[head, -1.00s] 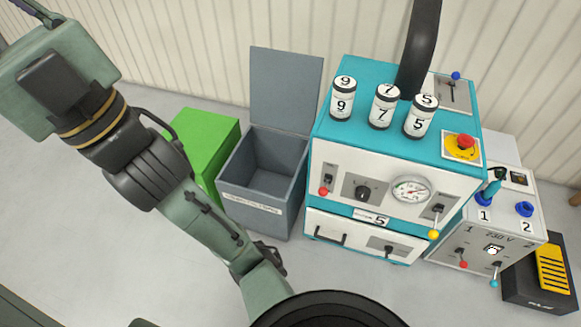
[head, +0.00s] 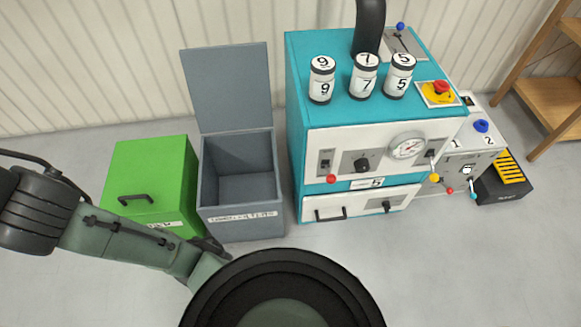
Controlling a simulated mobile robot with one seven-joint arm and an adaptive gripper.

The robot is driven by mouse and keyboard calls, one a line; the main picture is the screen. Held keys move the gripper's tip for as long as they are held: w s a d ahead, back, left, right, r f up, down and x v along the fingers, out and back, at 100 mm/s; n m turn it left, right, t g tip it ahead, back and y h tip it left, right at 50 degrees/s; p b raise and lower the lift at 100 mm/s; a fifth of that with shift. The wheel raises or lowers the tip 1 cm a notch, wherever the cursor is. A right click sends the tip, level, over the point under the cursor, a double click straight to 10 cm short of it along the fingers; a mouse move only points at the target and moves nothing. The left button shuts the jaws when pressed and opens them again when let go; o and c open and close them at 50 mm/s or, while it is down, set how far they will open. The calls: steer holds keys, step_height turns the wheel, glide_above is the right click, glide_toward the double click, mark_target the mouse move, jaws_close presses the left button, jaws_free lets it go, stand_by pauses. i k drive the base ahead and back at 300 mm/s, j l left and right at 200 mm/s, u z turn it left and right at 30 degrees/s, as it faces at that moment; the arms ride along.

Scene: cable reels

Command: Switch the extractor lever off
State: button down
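The teal and white machine (head: 297,110) stands against the wall with a black duct (head: 369,28) rising from its top. A blue-knobbed lever (head: 400,27) sits on a grey panel beside the duct, its knob toward the wall. The machine's front has a red-knobbed lever (head: 331,179) at left and a yellow-knobbed lever (head: 434,178) at right, both knobs low. The labels are too small to read, so I cannot confirm which lever is the extractor's.
Three numbered canisters (head: 364,76) and a red stop button (head: 441,87) are on the machine's top. A grey open-lidded bin (head: 241,222) and a green box (head: 150,170) stand left. A white power unit (head: 484,150), black box (head: 505,188) and wooden shelf (head: 551,95) are right. Floor in front is clear.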

mark_target(330, 179)
steer(key=i+j, duration=0.1)
steer(key=j, duration=1.2)
steer(key=i+z, duration=0.05)
steer(key=i, duration=0.05)
